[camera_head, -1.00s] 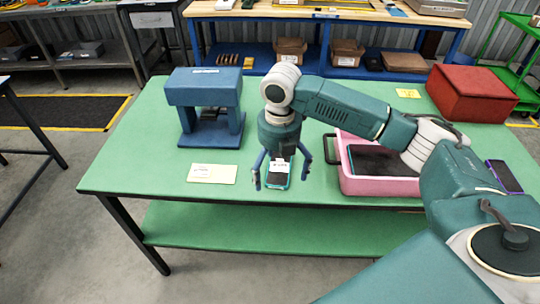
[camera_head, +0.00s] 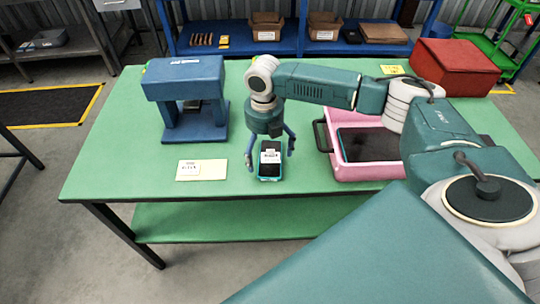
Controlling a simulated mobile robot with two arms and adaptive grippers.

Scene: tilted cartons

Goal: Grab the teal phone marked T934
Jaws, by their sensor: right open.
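A dark-faced phone with a teal rim (camera_head: 269,172) lies on the green table near its front edge. It bears a white label whose print is too small to read surely. My right gripper (camera_head: 270,157) points down with its blue fingers apart, one to the left and one to the right of the phone. The jaws are open and hold nothing; I cannot tell how high the fingertips are above the table. My left gripper is out of view.
The green table (camera_head: 330,205) has a blue stand (camera_head: 185,75) at left and a pale yellow card (camera_head: 213,170) in front. A pink tray (camera_head: 370,171) holding a dark item is right of the phone. A red box (camera_head: 455,62) stands at the back right.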

